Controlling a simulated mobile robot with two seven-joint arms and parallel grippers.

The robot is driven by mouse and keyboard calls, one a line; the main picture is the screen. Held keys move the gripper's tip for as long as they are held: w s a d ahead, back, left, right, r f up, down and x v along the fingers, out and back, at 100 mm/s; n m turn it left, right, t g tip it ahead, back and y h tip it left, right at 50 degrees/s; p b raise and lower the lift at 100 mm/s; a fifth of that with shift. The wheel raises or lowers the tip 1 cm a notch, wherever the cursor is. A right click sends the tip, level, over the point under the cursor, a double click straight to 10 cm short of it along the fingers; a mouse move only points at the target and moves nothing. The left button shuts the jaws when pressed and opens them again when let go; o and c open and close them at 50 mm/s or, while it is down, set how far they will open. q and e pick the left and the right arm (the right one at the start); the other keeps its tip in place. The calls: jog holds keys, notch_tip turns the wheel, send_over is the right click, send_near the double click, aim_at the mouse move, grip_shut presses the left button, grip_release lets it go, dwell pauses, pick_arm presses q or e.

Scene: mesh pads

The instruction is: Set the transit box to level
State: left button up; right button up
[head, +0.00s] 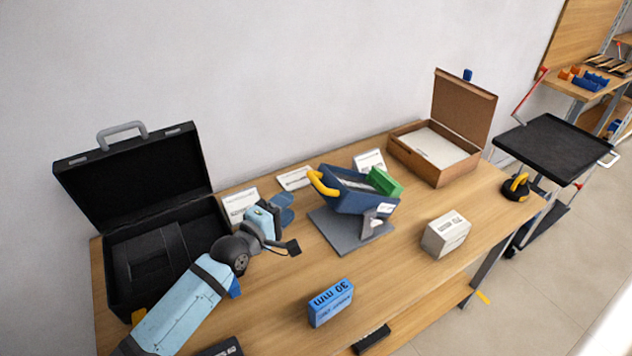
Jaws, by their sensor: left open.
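A blue open box (350,194) with a yellow handle (322,182) sits tilted on a grey stand (345,235) near the middle of the table; I take it to be the transit box. A green block (385,182) shows at its right rim. My left gripper (289,226) is open and empty, just left of the stand and the yellow handle, apart from them. The inside of the box is only partly seen. My right gripper is not in view.
On the wooden table (400,265) are an open black case (135,170), a brown box with raised lid (465,105), a white carton (446,234), a blue 30 mm block (330,303) and white cards behind the stand. A black cart (550,145) stands at right. The table's right front is mostly clear.

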aim_at(316, 178)
pick_arm(q)
jog(key=x, duration=1.1)
jog(key=shift+w, duration=0.1)
jog(key=shift+w+d+f, duration=0.1)
jog(key=shift+w+d, duration=0.15)
jog(key=shift+w, duration=0.1)
